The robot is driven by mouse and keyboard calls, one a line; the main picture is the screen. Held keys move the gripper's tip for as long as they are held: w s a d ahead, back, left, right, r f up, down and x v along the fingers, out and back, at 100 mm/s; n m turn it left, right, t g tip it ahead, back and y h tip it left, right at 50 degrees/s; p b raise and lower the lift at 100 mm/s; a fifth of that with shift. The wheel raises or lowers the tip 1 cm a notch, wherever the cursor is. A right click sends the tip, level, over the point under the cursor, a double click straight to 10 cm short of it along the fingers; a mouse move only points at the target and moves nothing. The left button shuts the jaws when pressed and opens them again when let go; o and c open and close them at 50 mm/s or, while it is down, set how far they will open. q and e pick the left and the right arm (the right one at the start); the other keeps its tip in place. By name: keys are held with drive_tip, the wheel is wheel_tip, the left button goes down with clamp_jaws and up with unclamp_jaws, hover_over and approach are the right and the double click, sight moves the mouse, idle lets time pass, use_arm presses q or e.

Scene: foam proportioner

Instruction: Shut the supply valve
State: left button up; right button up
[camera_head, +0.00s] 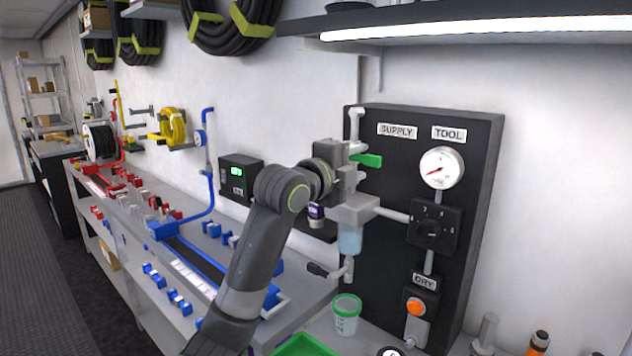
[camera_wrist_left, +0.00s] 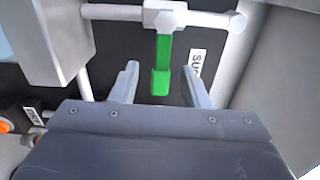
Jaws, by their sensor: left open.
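The supply valve's green lever (camera_head: 366,160) is on the dark panel below the SUPPLY label (camera_head: 397,131). It sticks out sideways, crosswise to its pale pipe. In the left wrist view the lever (camera_wrist_left: 162,70) extends from a grey valve body (camera_wrist_left: 165,16). My left gripper (camera_head: 347,160) is in front of the valve in the head view, and its fingertips are hard to make out there. In the wrist view the left gripper (camera_wrist_left: 162,82) is open, with one finger on each side of the lever and gaps on both sides. My right gripper is not seen.
The panel also carries a gauge (camera_head: 441,168), a black dial (camera_head: 435,228) and an orange button (camera_head: 416,306). A clear filter bowl (camera_head: 350,240) hangs below my left gripper. A green-rimmed cup (camera_head: 346,314) stands on the bench. A lit shelf (camera_head: 480,28) overhangs the panel.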

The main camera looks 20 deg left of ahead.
use_arm(q)
drive_tip(key=b+v, duration=0.2)
drive_tip(key=v, duration=1.2)
drive_tip(key=shift+s+b, duration=0.2)
drive_tip(key=shift+b, duration=0.15)
